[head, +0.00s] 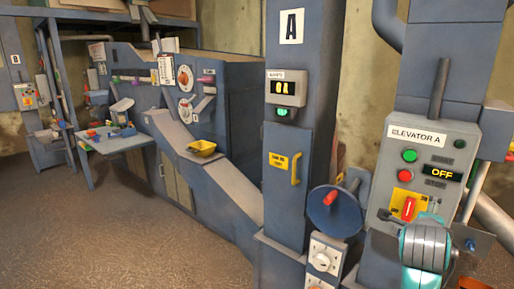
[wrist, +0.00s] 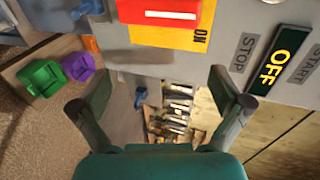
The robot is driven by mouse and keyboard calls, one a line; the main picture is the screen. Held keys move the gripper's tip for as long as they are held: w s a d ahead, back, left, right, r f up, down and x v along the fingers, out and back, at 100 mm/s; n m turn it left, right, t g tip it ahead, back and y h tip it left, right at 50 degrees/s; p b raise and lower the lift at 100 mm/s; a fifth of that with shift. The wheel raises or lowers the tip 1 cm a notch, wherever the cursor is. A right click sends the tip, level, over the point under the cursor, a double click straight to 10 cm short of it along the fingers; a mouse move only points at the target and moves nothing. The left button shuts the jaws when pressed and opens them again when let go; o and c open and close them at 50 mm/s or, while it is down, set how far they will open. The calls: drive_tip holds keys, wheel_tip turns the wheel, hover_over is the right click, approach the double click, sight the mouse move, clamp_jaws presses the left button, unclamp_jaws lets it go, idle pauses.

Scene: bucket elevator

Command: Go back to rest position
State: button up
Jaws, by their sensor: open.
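My gripper (wrist: 160,90) is open and empty in the wrist view, its two dark fingers spread apart. In the head view my gripper (head: 425,228), with its teal body, is at the lower right, in front of the grey Elevator A control box (head: 468,140). A red switch (head: 408,208) on a yellow plate lies just beyond it; the red switch also shows at the top of the wrist view (wrist: 160,11), apart from the fingers. The display (head: 443,174) reads OFF. The box has a green button (head: 409,155) and a red button (head: 406,177).
A blue handwheel (head: 335,212) with a red handle stands close left of my gripper. A blue column (head: 293,150) marked A rises behind it. A yellow scoop-like bucket (head: 202,148) sits on the sloping chute. Brown floor (head: 110,230) is open at the left.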

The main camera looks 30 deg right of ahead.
drive_tip(key=w+a+f+n+t+y, duration=0.2)
drive_tip(key=w+a+f+n+t, duration=0.15)
drive_tip(key=a+f+n, duration=0.9)
drive_tip(key=s+a+f+n+t+y, duration=0.3)
drive_tip(key=s+a+f+n+y, duration=0.15)
drive_tip(key=a+f, duration=0.8)
drive_tip(key=s+a+f+n+t+y, duration=0.25)
drive_tip(key=s+a+n, duration=0.55)
drive_tip(key=s+a, duration=0.45)
drive_tip(key=s+a+r+n+y, duration=0.1)
drive_tip(key=s+a+n+y, duration=0.1)
drive_tip(key=s, duration=0.4)
drive_tip(key=s+a+r+n+y, duration=0.2)
drive_tip(key=s+a+n, duration=0.2)
drive_tip(key=s, duration=0.3)
drive_tip(key=shift+s, duration=0.25)
